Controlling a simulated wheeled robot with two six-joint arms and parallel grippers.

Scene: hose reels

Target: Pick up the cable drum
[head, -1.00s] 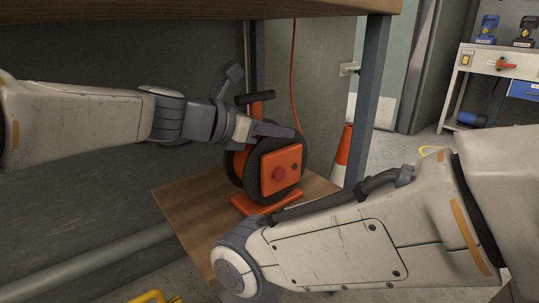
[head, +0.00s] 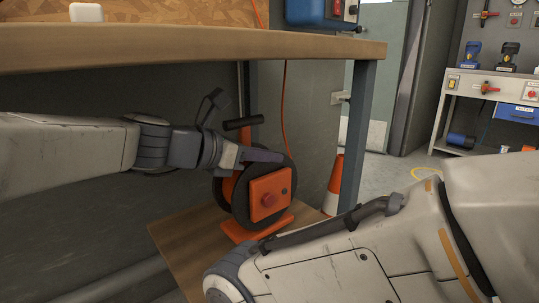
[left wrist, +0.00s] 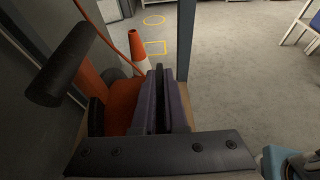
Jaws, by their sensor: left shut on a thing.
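The cable drum (head: 266,195) has black round flanges, an orange front box with a red knob, an orange foot and a dark handle bar. It is at or just above the small wooden shelf (head: 180,242); I cannot tell whether there is a gap under its foot. My left gripper (head: 263,156) is shut on the upper part of the drum, below the handle. In the left wrist view, the fingers (left wrist: 162,104) pinch a thin dark edge beside the drum's orange body (left wrist: 122,103) and handle (left wrist: 64,65). My right arm crosses the foreground; its gripper is out of view.
A wooden workbench (head: 190,52) spans above the drum, with a grey-blue leg (head: 357,135) to the right. An orange cable (head: 284,105) hangs behind the drum. An orange-white cone (head: 334,183) stands on the floor beyond. Open floor lies to the right.

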